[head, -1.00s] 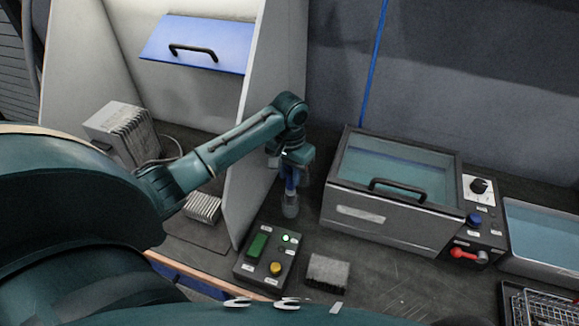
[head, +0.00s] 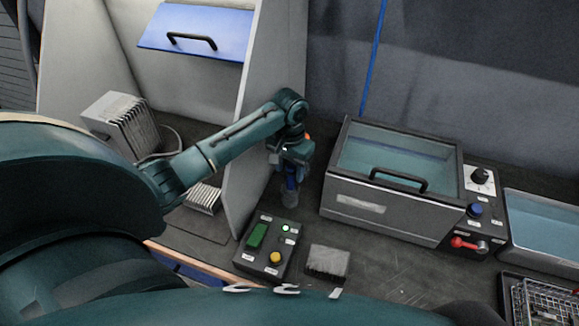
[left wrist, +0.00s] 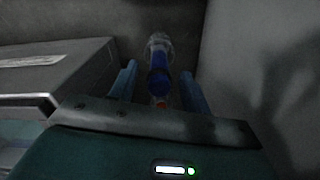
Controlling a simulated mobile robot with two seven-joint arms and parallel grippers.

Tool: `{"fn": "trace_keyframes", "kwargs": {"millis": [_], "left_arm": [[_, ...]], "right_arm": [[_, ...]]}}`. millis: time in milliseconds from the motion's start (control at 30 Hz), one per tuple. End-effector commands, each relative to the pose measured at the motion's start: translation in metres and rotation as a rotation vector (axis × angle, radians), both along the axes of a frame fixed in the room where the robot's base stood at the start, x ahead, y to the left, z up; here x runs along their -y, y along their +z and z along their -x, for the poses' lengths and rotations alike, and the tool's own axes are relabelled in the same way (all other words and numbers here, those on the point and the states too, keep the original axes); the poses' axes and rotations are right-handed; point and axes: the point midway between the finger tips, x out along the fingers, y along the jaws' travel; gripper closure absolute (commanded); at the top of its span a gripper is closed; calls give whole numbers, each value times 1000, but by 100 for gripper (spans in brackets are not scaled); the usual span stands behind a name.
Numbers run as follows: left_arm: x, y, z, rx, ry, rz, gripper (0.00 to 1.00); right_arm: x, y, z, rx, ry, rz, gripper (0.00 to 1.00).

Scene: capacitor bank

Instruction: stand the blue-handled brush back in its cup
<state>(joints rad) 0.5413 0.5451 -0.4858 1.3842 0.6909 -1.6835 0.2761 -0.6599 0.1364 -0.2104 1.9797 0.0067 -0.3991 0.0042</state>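The blue-handled brush (left wrist: 158,82) runs between my left gripper's fingers in the left wrist view, with an orange end near the palm. Its far end meets a small clear cup (left wrist: 158,45). In the head view the cup (head: 290,199) stands on the bench directly below my left gripper (head: 291,167), with blue showing between them. The fingers (left wrist: 158,88) look spread, with a gap on each side of the handle. The brush looks roughly upright in the cup; its lower end is hard to make out. My right gripper is not in view.
A grey partition (head: 252,150) stands close left of the cup. A lidded tank (head: 385,212) stands to the right. A control box (head: 262,250) with lit buttons and a grey block (head: 327,262) are in front. Bare bench lies right of the block.

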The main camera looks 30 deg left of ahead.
Motion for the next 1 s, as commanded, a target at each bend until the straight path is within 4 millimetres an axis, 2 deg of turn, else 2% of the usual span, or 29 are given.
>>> {"fn": "trace_keyframes", "kwargs": {"millis": [367,467,800,1000], "left_arm": [[0,6,0,1,0,0,48],[0,19,-1,3,0,1,48],[0,94,-2,5,0,0,48],[0,124,-1,2,1,-1,48]], "right_arm": [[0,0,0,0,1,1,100],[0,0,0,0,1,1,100],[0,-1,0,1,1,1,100],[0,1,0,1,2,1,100]]}}
